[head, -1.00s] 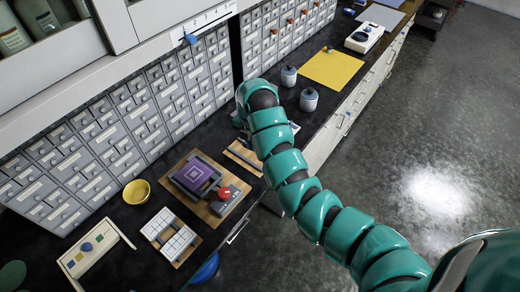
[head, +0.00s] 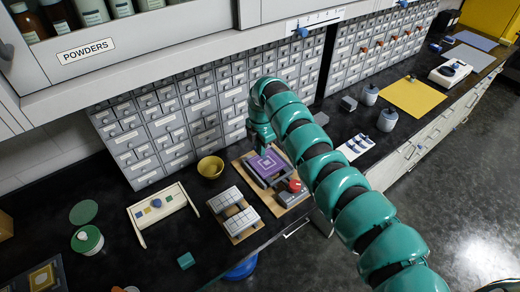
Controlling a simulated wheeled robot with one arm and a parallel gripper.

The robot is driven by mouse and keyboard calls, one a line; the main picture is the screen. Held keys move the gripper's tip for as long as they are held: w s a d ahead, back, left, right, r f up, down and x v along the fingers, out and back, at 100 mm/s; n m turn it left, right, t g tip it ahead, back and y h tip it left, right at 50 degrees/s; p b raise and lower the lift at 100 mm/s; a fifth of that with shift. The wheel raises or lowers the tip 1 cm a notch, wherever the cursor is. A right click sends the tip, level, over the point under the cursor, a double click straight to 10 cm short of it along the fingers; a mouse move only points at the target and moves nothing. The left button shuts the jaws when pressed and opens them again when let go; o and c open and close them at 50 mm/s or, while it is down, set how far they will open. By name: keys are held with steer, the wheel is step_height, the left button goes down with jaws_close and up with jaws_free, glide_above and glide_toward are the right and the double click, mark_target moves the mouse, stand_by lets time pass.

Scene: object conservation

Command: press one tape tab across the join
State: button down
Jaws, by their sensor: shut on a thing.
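A purple square piece with pale line marks (head: 267,163) lies in a dark frame on a brown board. A join on it is too small to make out. A white card with several small dark-blue tabs (head: 357,147) lies on the bench to the right of my arm. My gripper (head: 264,142) is at the far end of my teal arm, low, just behind the purple piece in the picture. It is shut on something. My arm and the distance hide the fingertips and the held thing, and I cannot tell whether it touches the piece.
A red-knobbed grey device (head: 293,188) stands right of the purple piece. A white gridded piece (head: 234,213) lies on a board in front. A yellow bowl (head: 210,168) and a cream tray (head: 160,208) stand left. Drawer cabinets (head: 180,125) line the back.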

mark_target(261, 166)
steer(key=shift+s+f+b, duration=0.1)
steer(key=shift+f+b, duration=0.2)
steer(key=shift+f, duration=1.6)
steer(key=shift+f+b, duration=0.95)
steer(key=shift+f, duration=0.35)
steer(key=shift+f+b, duration=0.3)
steer(key=shift+b, duration=0.15)
steer(key=c, duration=1.5)
jaws_free()
steer(key=shift+w+d+r+b, duration=0.1)
steer(key=shift+w+r+b, duration=0.15)
steer(key=shift+r, duration=0.35)
step_height(261, 166, up, 16)
steer(key=b, duration=0.5)
steer(key=shift+s, duration=0.2)
